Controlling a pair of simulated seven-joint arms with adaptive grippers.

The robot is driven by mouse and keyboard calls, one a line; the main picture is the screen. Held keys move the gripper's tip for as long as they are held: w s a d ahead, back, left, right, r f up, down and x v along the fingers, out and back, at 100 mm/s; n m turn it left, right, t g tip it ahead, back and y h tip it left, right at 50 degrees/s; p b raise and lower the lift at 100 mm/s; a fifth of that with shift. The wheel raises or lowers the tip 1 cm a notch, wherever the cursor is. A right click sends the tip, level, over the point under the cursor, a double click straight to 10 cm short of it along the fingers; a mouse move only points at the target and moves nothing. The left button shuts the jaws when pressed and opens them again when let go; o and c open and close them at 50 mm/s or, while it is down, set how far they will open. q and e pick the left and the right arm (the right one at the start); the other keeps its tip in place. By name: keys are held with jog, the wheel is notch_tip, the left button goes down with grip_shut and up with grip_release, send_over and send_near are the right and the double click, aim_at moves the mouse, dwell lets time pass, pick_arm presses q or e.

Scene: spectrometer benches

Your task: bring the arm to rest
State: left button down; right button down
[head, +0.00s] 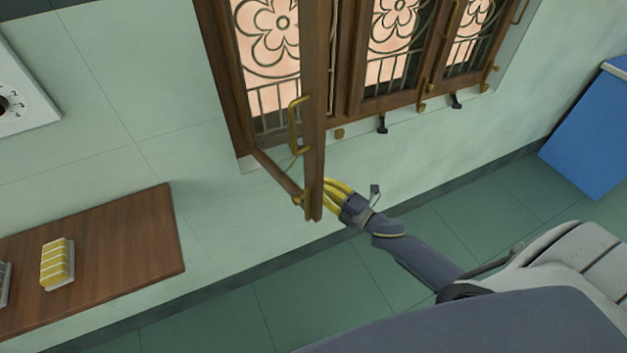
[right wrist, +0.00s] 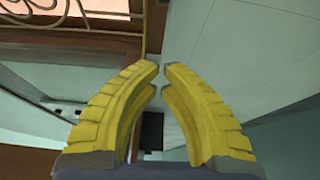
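My right gripper (head: 329,190) is in the head view, beside the lower end of an open wooden window sash (head: 314,150). Its yellow fingers overlap the sash's edge in that view, and I cannot tell whether they touch it. In the right wrist view the fingertips (right wrist: 162,68) come almost together with only a narrow gap, and nothing is held between them. A brass handle (head: 295,125) is on the sash, and a latch (head: 306,202) sits near its lower end. My left gripper is not in view.
The sash juts out from the wall. Two other window panels (head: 395,50) stand to the right. A brown shelf (head: 120,240) with a yellow-topped block (head: 57,263) is at the lower left. A blue cabinet (head: 590,135) stands at the far right. Green floor (head: 300,300) lies open below.

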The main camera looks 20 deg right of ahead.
jog(key=s+d+f+m+g+h, duration=0.1)
jog(key=s+d+f+m+h, duration=0.25)
jog(key=f, duration=0.55)
jog(key=d+f+m+g+h, duration=0.2)
jog(key=d+f+m, duration=0.35)
jog(key=f, duration=0.45)
jog(key=s+d+f+m+g+h, duration=0.1)
jog(key=s+d+f+m+g, duration=0.1)
jog(key=s+f, duration=0.55)
jog(key=s+d+f+m+g+h, duration=0.15)
jog(key=s+f, duration=0.25)
jog(key=f, duration=0.6)
jog(key=s+a+f+m+g, duration=0.2)
jog(key=s+f+m+g, duration=0.1)
jog(key=s+f, duration=0.65)
jog(key=s+a+f+m+g, duration=0.1)
jog(key=s+f+m+g, duration=0.15)
jog(key=s+f, duration=0.65)
jog(key=s+a+g, duration=0.1)
jog(key=s+a, duration=0.4)
jog(key=s, duration=0.3)
jog(key=s+a+m+g, duration=0.1)
jog(key=s+a, duration=0.3)
jog(key=s, duration=0.4)
jog(key=shift+s+a+f+g+y, duration=0.2)
jog(key=shift+a+f+g+y, duration=0.1)
jog(key=shift+a+g, duration=0.15)
